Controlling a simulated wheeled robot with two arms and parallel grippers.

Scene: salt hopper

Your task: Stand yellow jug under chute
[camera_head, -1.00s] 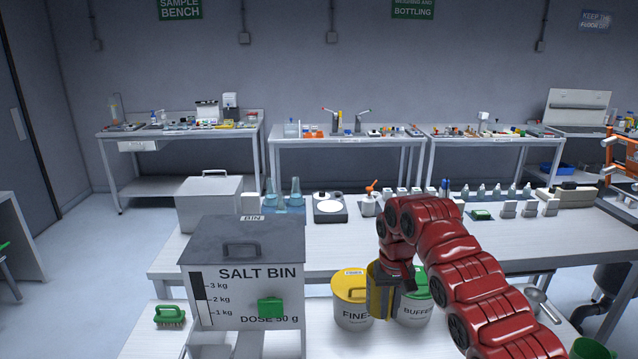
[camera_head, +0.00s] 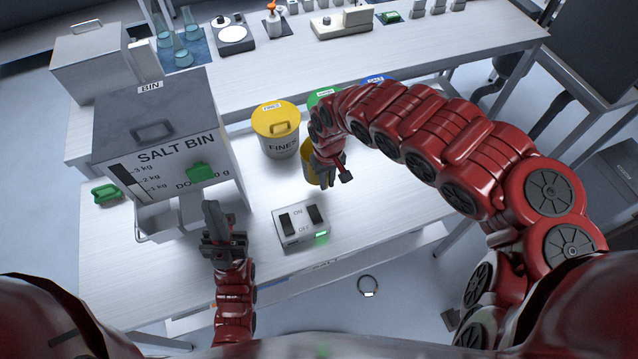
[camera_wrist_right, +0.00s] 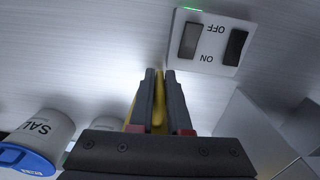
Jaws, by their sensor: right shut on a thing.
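My right gripper (camera_head: 328,170) is shut on the yellow jug (camera_head: 312,168), to the right of the yellow-lidded tub. The gripper hides much of the jug; whether it touches the bench I cannot tell. In the right wrist view a yellow strip of the jug (camera_wrist_right: 158,108) shows between the two dark fingers (camera_wrist_right: 160,88). The salt bin (camera_head: 185,150) stands to the left, with a green handle (camera_head: 201,173) on its front. Grey metal parts (camera_head: 162,218) show below it; the chute is not clear. My left gripper (camera_head: 213,215) is in front of the bin, its opening unclear.
A switch box (camera_head: 301,228) lies between my grippers. The yellow-lidded FINES tub (camera_head: 277,132) stands behind the jug, with green and blue lids (camera_head: 322,95) beside it, partly behind my arm. A green brush (camera_head: 107,193) lies left of the bin. The bench right of the switch box is clear.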

